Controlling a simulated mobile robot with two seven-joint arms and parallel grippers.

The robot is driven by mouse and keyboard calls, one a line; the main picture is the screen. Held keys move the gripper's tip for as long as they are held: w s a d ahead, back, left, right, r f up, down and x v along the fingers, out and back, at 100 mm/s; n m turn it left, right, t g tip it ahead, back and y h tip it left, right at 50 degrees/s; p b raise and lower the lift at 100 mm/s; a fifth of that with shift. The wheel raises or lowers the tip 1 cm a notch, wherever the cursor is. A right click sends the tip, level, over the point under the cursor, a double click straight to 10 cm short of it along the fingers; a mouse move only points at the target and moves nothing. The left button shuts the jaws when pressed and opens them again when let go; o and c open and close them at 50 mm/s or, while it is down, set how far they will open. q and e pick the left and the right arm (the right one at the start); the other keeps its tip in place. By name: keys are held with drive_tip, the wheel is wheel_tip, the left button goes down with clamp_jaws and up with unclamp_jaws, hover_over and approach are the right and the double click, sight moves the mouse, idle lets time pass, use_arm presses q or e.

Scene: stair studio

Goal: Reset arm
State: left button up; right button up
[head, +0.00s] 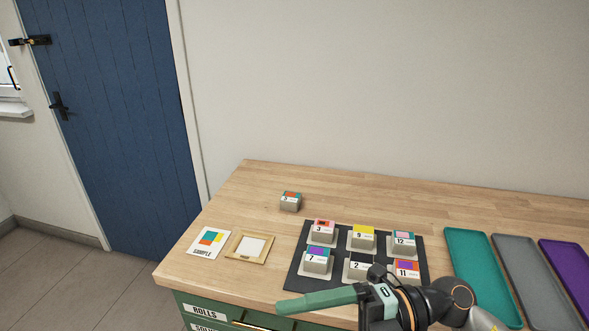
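My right arm comes in from the bottom right. Its gripper (283,306) has green fingers pointing left, over the front edge of the wooden table (240,195). The fingers appear side-on as one shape, so the gap between them cannot be judged. No object shows at the fingertips. My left gripper is not in view.
Several numbered grey blocks stand on a dark mat (297,268), partly behind my arm. Another block (290,203) stands alone behind it. A sample card (208,242) and wooden frame (238,255) lie left. Teal (480,270), grey (522,268) and purple (570,262) trays lie right.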

drive_tip(key=w+d+m+t+y+p, duration=0.15)
drive_tip(key=w+m+t, duration=0.25)
drive_tip(key=m+t, duration=0.4)
drive_tip(key=w+d+m+t, duration=0.2)
drive_tip(key=w+m+t, duration=0.2)
drive_tip(key=m+t, duration=0.3)
drive_tip(key=w+d+f+m+t+h, duration=0.2)
drive_tip(key=d+f+m+t+h, duration=0.35)
drive_tip(key=f+m+h, duration=0.4)
drive_tip(key=s+d+f+m+g+h+p, duration=0.1)
drive_tip(key=s+d+f+m+g+h, duration=0.2)
drive_tip(key=s+f, duration=0.3)
drive_tip(key=s+d+f+m+g+h+p, duration=0.1)
drive_tip(key=s+d+f+m+g+h, duration=0.2)
drive_tip(key=s+f, duration=0.4)
wheel_tip(320, 180, down, 8)
drive_tip(key=shift+s+d+f+m+g+h, duration=0.15)
drive_tip(key=shift+d+m+g+h, duration=0.3)
drive_tip(key=shift+m+g, duration=0.55)
